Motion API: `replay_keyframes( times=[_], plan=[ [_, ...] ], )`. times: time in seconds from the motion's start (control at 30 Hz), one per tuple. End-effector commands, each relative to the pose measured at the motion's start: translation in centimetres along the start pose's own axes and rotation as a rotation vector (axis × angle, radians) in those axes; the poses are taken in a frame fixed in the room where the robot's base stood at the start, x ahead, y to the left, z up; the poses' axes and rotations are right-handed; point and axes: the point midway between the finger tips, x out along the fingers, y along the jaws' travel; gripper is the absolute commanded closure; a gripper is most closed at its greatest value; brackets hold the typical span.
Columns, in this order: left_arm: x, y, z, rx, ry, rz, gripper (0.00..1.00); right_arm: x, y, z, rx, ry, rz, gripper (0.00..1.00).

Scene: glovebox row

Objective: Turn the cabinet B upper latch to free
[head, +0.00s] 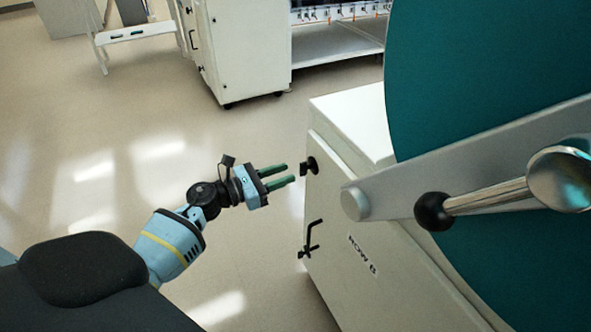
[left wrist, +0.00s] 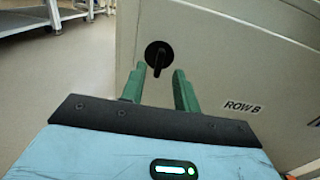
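The cabinet marked ROW B (head: 340,215) is the off-white box right of centre in the head view; its side wall (left wrist: 230,50) fills much of the left wrist view. Its upper latch (head: 312,165) is a small black knob near the top corner. In the left wrist view the latch (left wrist: 158,56) is a black disc with a bar that stands about upright, its end pointing down. My left gripper (head: 291,174) is open and empty, its green fingers pointing at the latch with a small gap in the head view. My right gripper is not in view.
A black bent handle (head: 312,238) sits lower on the same cabinet. A large teal disc (head: 480,75) and a grey arm with a black-knobbed crank (head: 433,211) fill the right foreground. Another white cabinet (head: 240,50) and a small bench (head: 135,33) stand behind. The floor at left is clear.

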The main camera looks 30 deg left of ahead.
Motion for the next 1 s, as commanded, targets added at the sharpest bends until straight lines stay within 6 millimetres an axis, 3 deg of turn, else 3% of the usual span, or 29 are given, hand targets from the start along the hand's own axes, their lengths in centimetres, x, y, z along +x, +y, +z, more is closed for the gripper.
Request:
replay_keyframes(
  times=[0.23, 0.6, 0.83, 1.0],
  plan=[
    [2.9, 0.0, 0.0, -0.001, 0.000, 0.000, 0.69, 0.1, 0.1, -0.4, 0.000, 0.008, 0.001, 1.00],
    [3.5, -0.1, 0.0, -0.001, 0.001, -0.001, 0.69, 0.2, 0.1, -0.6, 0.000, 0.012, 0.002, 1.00],
    [3.5, -0.1, 0.0, -0.001, 0.001, -0.001, 0.98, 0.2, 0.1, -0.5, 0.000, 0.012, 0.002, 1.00],
    [3.5, -0.1, 0.0, -0.001, 0.001, -0.001, 1.00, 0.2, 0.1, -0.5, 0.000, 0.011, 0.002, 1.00]
  ],
)
